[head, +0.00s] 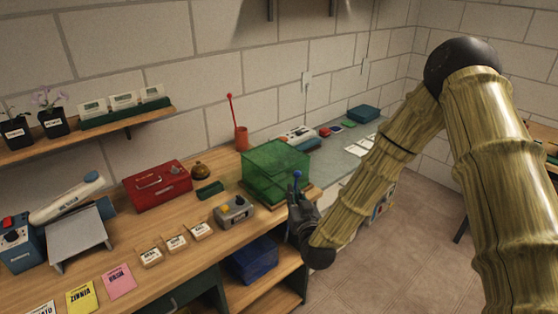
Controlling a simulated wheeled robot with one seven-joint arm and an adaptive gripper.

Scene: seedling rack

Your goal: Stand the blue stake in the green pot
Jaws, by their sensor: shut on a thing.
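My gripper (296,196) is shut on the blue stake (297,176), just in front of the right front corner of the green see-through box. The stake's round blue top stands above the fingers, roughly upright; its lower part is hidden by the gripper. I cannot make out a separate green pot. The large green see-through box (268,166) stands on a wooden base on the bench, and what is inside it is unclear. A red stake (231,110) stands in a terracotta-coloured pot (241,139) behind the box to the left.
A grey control box (234,210), a red toolbox (157,186) and small labelled blocks (176,243) stand left of my gripper. A blue bin (254,261) sits on the shelf below. Floor (385,255) is open at the right.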

